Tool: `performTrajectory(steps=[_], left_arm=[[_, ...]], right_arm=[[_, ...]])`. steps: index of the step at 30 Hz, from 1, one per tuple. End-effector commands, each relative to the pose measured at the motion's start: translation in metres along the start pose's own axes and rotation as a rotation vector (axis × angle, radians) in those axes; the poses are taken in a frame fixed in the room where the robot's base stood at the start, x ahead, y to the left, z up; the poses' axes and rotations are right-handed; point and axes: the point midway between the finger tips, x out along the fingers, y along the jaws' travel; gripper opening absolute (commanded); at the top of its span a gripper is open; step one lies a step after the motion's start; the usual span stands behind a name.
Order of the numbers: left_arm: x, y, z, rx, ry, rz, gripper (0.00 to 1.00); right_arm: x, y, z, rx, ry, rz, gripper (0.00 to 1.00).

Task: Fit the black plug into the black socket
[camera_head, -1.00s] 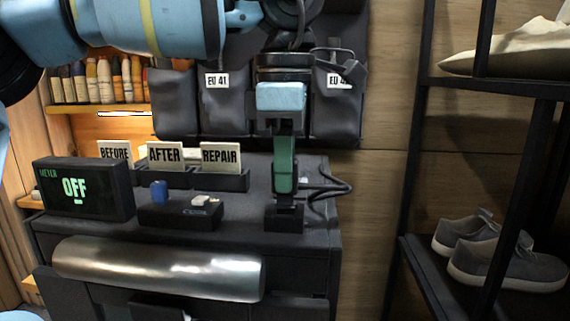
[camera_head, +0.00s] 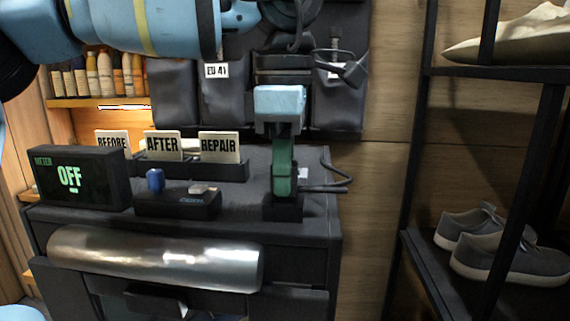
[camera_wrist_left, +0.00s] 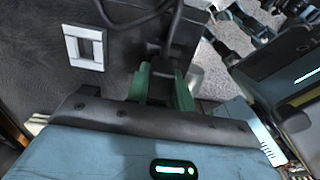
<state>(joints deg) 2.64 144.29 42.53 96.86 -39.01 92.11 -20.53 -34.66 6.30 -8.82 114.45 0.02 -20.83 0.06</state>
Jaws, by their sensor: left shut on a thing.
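My left gripper (camera_head: 283,190) points down with its green fingers shut, low over a black block on the bench, which looks like the black socket (camera_head: 283,211). In the left wrist view, the black plug (camera_wrist_left: 163,72) shows as a dark piece between the green fingers, with a dark cable nearby. The plug is mostly hidden by the fingers in the head view. The fingertips overlap the top of the socket there; I cannot tell whether the plug is inside it. The meter (camera_head: 80,180) reads OFF. My right gripper is not in view.
A black tray (camera_head: 178,207) with a blue piece (camera_head: 155,180) and a pale piece (camera_head: 203,189) lies left of the socket. BEFORE, AFTER and REPAIR cards (camera_head: 219,146) stand behind. A black cable (camera_head: 325,187) loops on the right. A shoe rack (camera_head: 420,260) stands further right.

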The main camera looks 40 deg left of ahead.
Motion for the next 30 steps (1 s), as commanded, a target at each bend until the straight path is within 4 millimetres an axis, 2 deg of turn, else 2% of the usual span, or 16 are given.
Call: performTrajectory(steps=[10, 11, 16, 27, 30], left_arm=[[0.008, 0.000, 0.000, -0.001, -0.001, 0.000, 0.03], [0.007, 0.000, 0.000, -0.001, -0.001, 0.000, 0.26], [0.007, 0.000, 0.000, -0.001, -0.001, 0.000, 0.48], [0.007, 0.000, 0.000, 0.000, 0.000, 0.000, 0.49], [-0.005, 0.000, 0.000, -0.002, -0.001, 0.002, 0.49]], right_arm=[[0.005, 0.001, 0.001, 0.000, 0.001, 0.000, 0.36], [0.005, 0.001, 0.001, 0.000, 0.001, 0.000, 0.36], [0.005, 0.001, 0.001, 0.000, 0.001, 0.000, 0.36], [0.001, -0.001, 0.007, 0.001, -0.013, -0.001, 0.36], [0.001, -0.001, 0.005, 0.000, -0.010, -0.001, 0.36]])
